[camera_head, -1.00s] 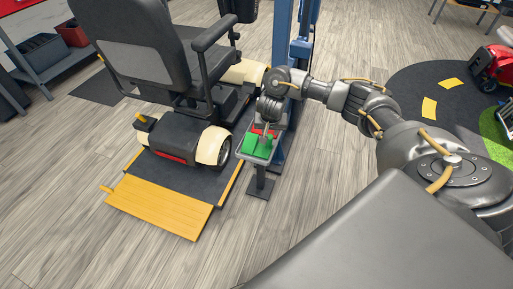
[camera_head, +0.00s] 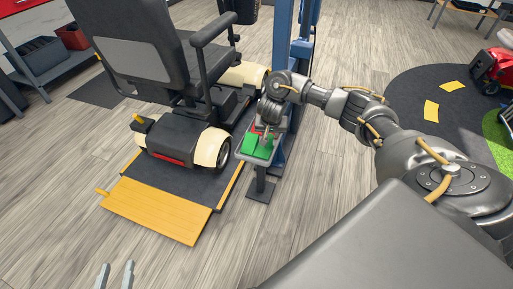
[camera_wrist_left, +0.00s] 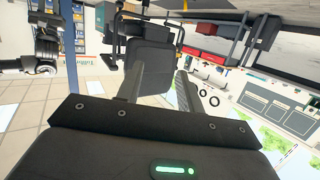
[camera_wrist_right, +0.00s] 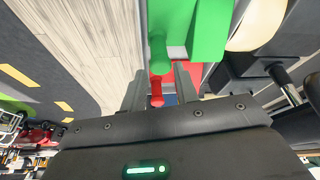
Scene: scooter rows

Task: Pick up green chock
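The green chock (camera_head: 256,147) lies on a small grey tray (camera_head: 250,160) on a post beside the scooter. In the right wrist view the green chock (camera_wrist_right: 208,30) is ahead at the top, with a green knob (camera_wrist_right: 158,48) in front of the fingertips. A red chock (camera_wrist_right: 187,74) with a red knob lies beside it, partly hidden by a finger. My right gripper (camera_head: 265,138) is above the tray at the chocks, its fingers (camera_wrist_right: 160,78) apart and gripping nothing. My left gripper (camera_head: 116,272) is open and empty at the bottom left, far from the tray.
A mobility scooter (camera_head: 150,60) stands on a dark platform with a yellow ramp (camera_head: 157,210), left of the tray. A blue post (camera_head: 291,60) rises behind the tray. Open wooden floor lies in front. A red scooter (camera_head: 492,72) is at the far right.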

